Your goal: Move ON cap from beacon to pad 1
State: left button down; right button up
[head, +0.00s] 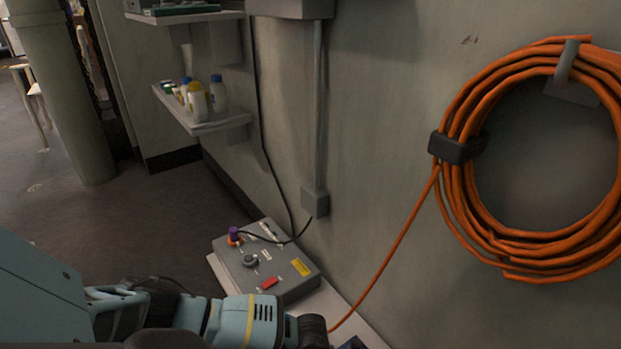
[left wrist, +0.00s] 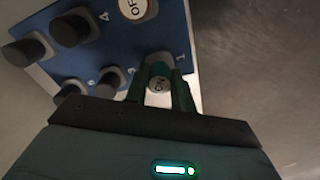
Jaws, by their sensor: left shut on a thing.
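The cap is between the two fingers, over the blue panel (left wrist: 120,50) beside the printed number 1. I cannot tell whether it touches the panel. Another pale lettered cap (left wrist: 132,9) sits at the panel's top edge. In the head view my left arm crosses the bottom, and its gripper is not clearly seen. My right gripper is not in view. I cannot make out a beacon.
Several black knobs (left wrist: 72,28) stand on the blue panel, close to the left gripper. In the head view a grey control box (head: 285,283) stands by the wall. A coiled orange hose (head: 455,195) hangs at right, and its end runs down near my arm. A shelf (head: 220,122) holds bottles.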

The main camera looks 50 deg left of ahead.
pick_arm(q)
jog(key=shift+f, duration=0.2)
dwell(0.7)
jog(key=shift+f+b, duration=0.3)
jog(key=shift+b, duration=0.1)
dwell(0.5)
jog(key=c, duration=1.1)
grip_release()
notch_tip(320, 180, up, 8)
jog(key=p, duration=0.3)
jog(key=shift+f+p, duration=0.1)
jog(key=shift+p, duration=0.2)
jog(key=shift+s+f, duration=0.1)
